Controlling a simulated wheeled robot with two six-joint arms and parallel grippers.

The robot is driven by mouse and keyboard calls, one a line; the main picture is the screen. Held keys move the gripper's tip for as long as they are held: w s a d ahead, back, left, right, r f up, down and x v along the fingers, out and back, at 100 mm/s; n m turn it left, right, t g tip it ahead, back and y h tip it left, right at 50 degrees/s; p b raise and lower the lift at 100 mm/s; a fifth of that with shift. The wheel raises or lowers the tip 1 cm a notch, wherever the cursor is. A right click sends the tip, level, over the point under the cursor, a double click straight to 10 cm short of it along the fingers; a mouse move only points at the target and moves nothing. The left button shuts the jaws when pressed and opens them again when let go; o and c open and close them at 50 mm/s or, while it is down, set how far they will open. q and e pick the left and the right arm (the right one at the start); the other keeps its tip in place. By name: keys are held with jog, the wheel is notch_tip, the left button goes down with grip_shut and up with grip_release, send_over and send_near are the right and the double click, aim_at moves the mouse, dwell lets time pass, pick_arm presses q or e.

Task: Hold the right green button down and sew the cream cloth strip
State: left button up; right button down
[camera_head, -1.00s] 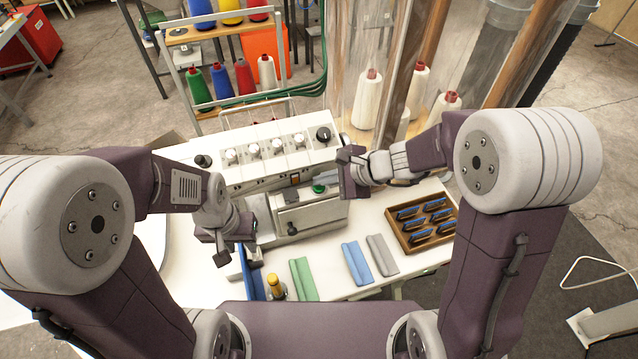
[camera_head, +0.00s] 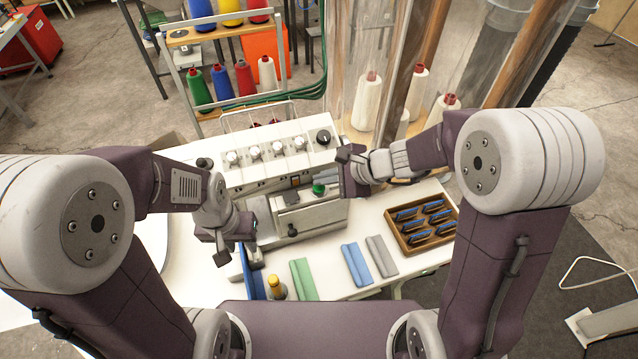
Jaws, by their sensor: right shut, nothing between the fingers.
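The white sewing machine (camera_head: 310,216) stands on the table with a row of knobs along its top. A green button (camera_head: 318,189) shows on the machine's right part. My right gripper (camera_head: 346,174) is shut and empty, just right of the green button; I cannot tell whether it touches it. My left gripper (camera_head: 222,248) is at the machine's left front, pointing down; its finger gap is not clear. I cannot make out a cream cloth strip; the area under the machine's head is partly hidden.
Green (camera_head: 303,279), blue (camera_head: 356,264) and grey (camera_head: 381,256) cloth strips lie in front of the machine. A wooden tray (camera_head: 421,221) with blue pieces sits at the right. Thread spools (camera_head: 243,78) stand behind.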

aim_at(323, 188)
jog(key=shift+r, duration=0.35)
notch_tip(323, 188, up, 5)
jog(key=p, duration=0.4)
jog(key=shift+f, duration=0.1)
dwell(0.4)
